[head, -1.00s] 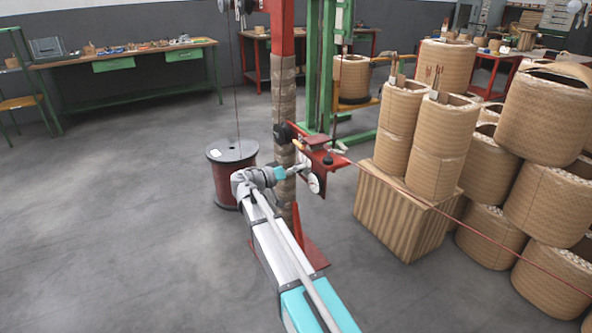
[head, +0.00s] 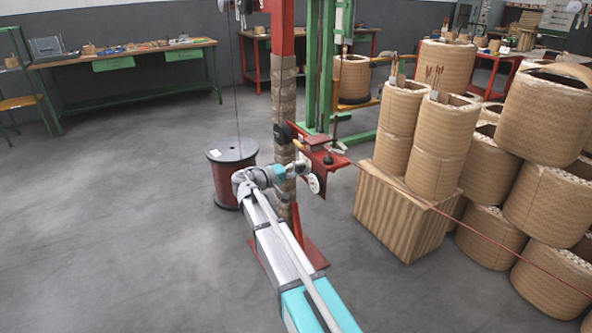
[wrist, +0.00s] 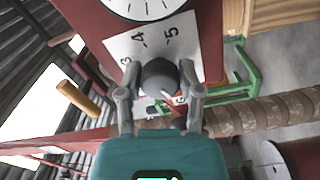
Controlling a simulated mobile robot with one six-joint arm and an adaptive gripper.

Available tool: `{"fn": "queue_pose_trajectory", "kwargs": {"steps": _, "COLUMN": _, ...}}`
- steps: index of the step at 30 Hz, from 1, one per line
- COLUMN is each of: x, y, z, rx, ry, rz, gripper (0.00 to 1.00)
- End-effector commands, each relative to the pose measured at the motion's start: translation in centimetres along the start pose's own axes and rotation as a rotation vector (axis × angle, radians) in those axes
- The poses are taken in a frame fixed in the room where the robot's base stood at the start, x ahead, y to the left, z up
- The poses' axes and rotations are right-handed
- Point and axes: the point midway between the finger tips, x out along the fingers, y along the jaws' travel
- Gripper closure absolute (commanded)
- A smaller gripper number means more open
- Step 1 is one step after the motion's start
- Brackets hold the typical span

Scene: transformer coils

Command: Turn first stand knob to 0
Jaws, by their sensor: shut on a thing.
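The stand knob (wrist: 160,76) is dark and rounded in the middle of the wrist view. My gripper (wrist: 159,88) has one finger on each side of it and is shut on it. A white scale plate (wrist: 125,48) behind the knob shows the numbers 3, 4 and 5; the fingers and knob hide part of the scale. A red number below the knob is partly covered. In the head view my gripper (head: 303,171) is at the red stand panel (head: 328,160), beside a white round dial (head: 316,183). I cannot make out the knob there.
The dial (wrist: 145,5) shows at the top of the wrist view. A wrapped post (head: 286,100) stands close behind my arm. A dark red wire drum (head: 224,180) is to its left. The left floor is clear.

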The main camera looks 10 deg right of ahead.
Motion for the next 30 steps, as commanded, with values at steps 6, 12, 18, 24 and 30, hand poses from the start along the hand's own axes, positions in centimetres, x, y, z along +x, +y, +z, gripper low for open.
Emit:
{"fn": "queue_pose_trajectory", "kwargs": {"steps": 6, "x": 0.2, "y": 0.07, "z": 0.13, "rx": -0.16, "ry": -0.005, "rz": 0.001, "gripper": 1.0}}
{"fn": "queue_pose_trajectory", "kwargs": {"steps": 12, "x": 0.17, "y": 0.07, "z": 0.14, "rx": -0.252, "ry": -0.005, "rz": 0.001, "gripper": 1.0}}
{"fn": "queue_pose_trajectory", "kwargs": {"steps": 18, "x": 0.14, "y": 0.07, "z": 0.15, "rx": -0.288, "ry": -0.005, "rz": 0.0, "gripper": 1.0}}
{"fn": "queue_pose_trajectory", "kwargs": {"steps": 24, "x": 0.12, "y": 0.06, "z": 0.17, "rx": -0.291, "ry": -0.005, "rz": 0.0, "gripper": 1.0}}
{"fn": "queue_pose_trajectory", "kwargs": {"steps": 30, "x": 0.09, "y": 0.06, "z": 0.17, "rx": -0.29, "ry": -0.005, "rz": 0.0, "gripper": 0.45}}
